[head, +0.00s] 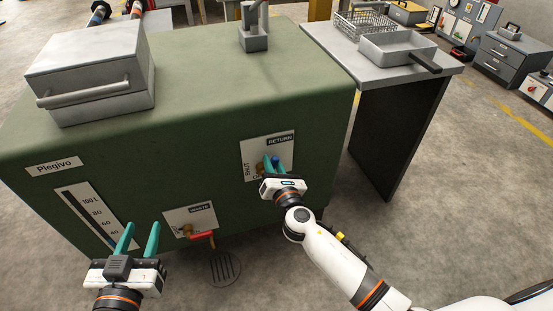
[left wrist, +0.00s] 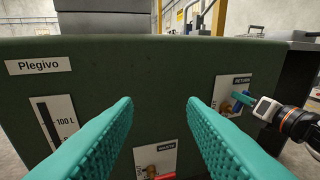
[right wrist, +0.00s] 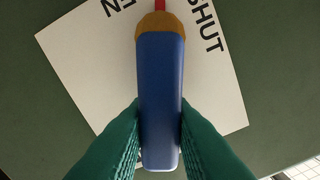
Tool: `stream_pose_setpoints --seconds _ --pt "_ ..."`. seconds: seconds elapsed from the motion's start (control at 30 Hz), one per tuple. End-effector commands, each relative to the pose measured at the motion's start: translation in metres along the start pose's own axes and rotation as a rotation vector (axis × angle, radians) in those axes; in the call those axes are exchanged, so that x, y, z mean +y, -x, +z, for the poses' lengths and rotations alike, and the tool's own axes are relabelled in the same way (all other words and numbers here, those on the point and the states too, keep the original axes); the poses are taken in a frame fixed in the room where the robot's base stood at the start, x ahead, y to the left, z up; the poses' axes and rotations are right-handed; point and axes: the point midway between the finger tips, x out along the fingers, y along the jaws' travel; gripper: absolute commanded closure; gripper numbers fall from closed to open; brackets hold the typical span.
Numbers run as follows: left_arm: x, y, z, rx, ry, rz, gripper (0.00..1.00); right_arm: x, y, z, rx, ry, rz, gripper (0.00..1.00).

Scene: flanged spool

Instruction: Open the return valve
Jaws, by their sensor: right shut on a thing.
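The return valve is on a white plate marked RETURN (head: 281,139) on the front of the green tank (head: 200,100). Its blue handle (right wrist: 160,95) fills the middle of the right wrist view, with a brass hub (right wrist: 160,25) at its top end. My right gripper (head: 272,163) is at this valve, and its teal fingers (right wrist: 160,145) are shut on the blue handle from both sides. SHUT and part of OPEN show on the plate behind. My left gripper (head: 135,240) is open and empty in front of the tank, left of the lower valve; its fingers (left wrist: 160,110) stand wide apart.
A lower valve with a red handle (head: 202,235) sits on another white plate (head: 190,218). A floor drain (head: 224,268) lies below. A level gauge (head: 90,215) is at left. A grey table (head: 400,75) with a basket and pan stands at right. A lidded box (head: 95,70) tops the tank.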

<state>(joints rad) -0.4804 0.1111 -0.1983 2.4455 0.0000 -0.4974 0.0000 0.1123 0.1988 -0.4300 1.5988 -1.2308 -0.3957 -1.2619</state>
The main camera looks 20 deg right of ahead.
Motion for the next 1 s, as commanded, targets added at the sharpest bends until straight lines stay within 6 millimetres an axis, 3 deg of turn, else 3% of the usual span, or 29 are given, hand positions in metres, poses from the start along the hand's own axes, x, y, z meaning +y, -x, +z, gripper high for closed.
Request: stream_pose_setpoints --seconds 0.2,0.4,0.7,1.0 --pt "0.009 0.023 -0.053 0.372 -0.002 0.022 0.62 -0.011 0.0 -0.002 -0.002 0.189 0.0 1.0" --pt "0.015 0.053 -0.087 0.631 0.001 0.038 0.62 -0.017 0.0 0.001 -0.002 0.32 0.0 1.0" --pt "0.019 0.085 -0.111 0.843 0.006 0.051 0.62 -0.021 0.0 0.005 -0.002 0.427 0.0 1.0" --pt "0.019 0.092 -0.116 0.886 0.007 0.053 0.62 -0.022 0.0 0.006 -0.002 0.451 0.0 1.0"
